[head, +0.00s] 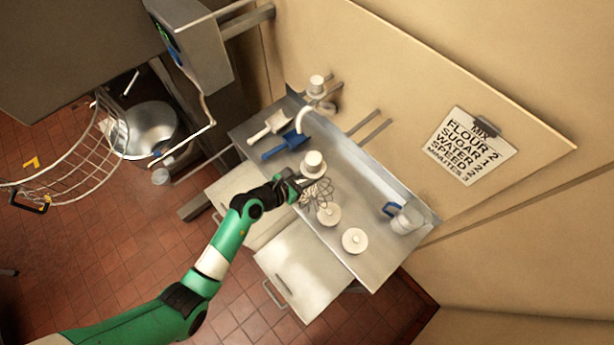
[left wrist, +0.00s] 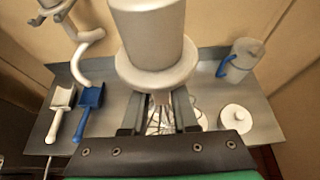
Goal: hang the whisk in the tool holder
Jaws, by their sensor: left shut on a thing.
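The whisk has a white flanged hub (head: 313,161) and wire loops (head: 318,196) below it. My left gripper (head: 294,186) is shut on the whisk between hub and wires, above the steel table. In the left wrist view, the hub (left wrist: 152,35) fills the upper middle, above the gripper fingers (left wrist: 158,112); the wires below are partly hidden. The tool holder has paired prongs on the wall: one pair (head: 371,126) is empty, and a white dough hook (head: 316,86) hangs at the other. The hook also shows in the left wrist view (left wrist: 86,52). My right gripper is not in view.
The steel table (head: 350,187) carries a white scoop (head: 272,124), a blue scoop (head: 284,146), two round white lidded items (head: 355,240) and a jug with a blue handle (head: 407,219). The mixer (head: 192,45) stands left, near a steel bowl (head: 150,128) and wire guard (head: 75,170).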

